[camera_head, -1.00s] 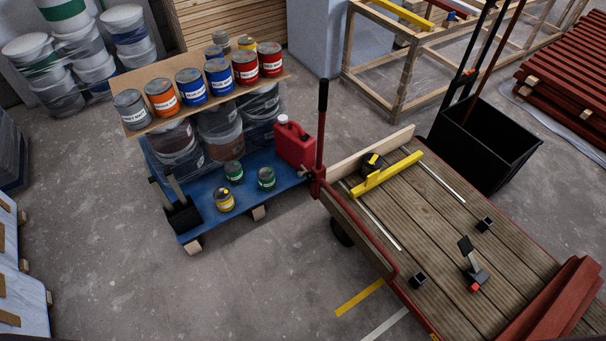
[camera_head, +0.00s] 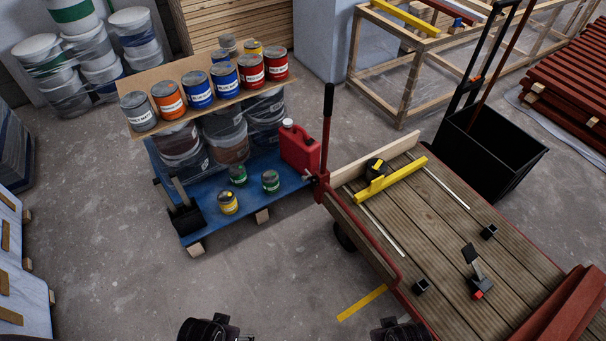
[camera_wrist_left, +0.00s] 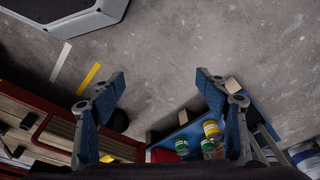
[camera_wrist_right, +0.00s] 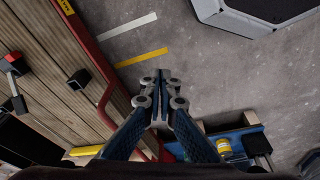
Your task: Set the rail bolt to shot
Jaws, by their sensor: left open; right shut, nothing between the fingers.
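A black lever with a red tip (camera_head: 474,272) stands tilted between two small black blocks. I cannot tell which part is the rail bolt, nor its setting. My left gripper (camera_wrist_left: 161,82) is open and empty over the floor; it shows at the bottom edge of the head view (camera_head: 208,331). My right gripper (camera_wrist_right: 161,82) is shut and empty beside the cart's red side rail (camera_wrist_right: 92,50); it also shows in the head view (camera_head: 403,331).
A blue pallet (camera_head: 221,218) with paint cans and a red jerrycan (camera_head: 299,147) stands left of the cart. A red upright handle (camera_head: 327,128) rises at the cart's corner.

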